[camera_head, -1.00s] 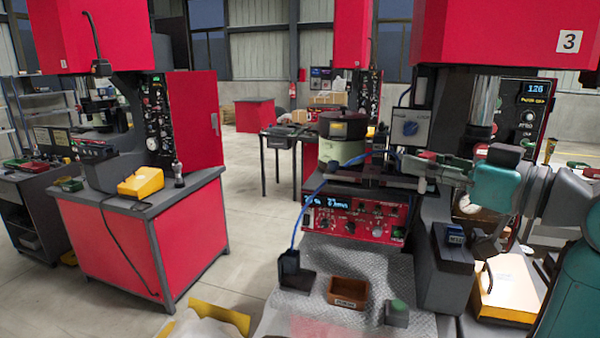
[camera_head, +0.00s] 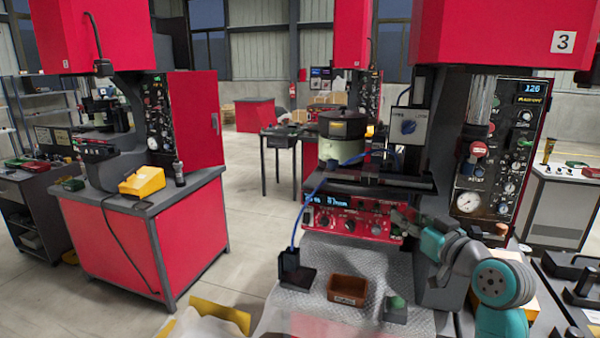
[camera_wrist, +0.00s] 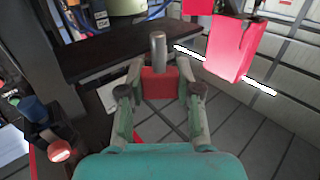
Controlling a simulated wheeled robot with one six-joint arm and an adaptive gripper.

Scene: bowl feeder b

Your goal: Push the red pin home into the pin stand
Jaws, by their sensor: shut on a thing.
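My gripper (camera_wrist: 159,82) is shut on the red pin in the wrist view. The pin's red block-like part (camera_wrist: 159,84) sits between the two fingers, and its grey metal cylinder (camera_wrist: 158,48) sticks out ahead of them, in front of a dark ledge. In the head view my gripper (camera_head: 400,216) is low in front of the red control panel, above the metal worktop; the pin is too small to make out there. I cannot pick out the pin stand with certainty in either view.
The red control panel (camera_head: 345,222) stands behind the textured worktop (camera_head: 320,308). On the worktop are a brown bin (camera_head: 347,290), a black holder with a blue cable (camera_head: 294,270) and a grey block with a green top (camera_head: 396,310). A dark ledge (camera_wrist: 110,40) lies ahead in the wrist view.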

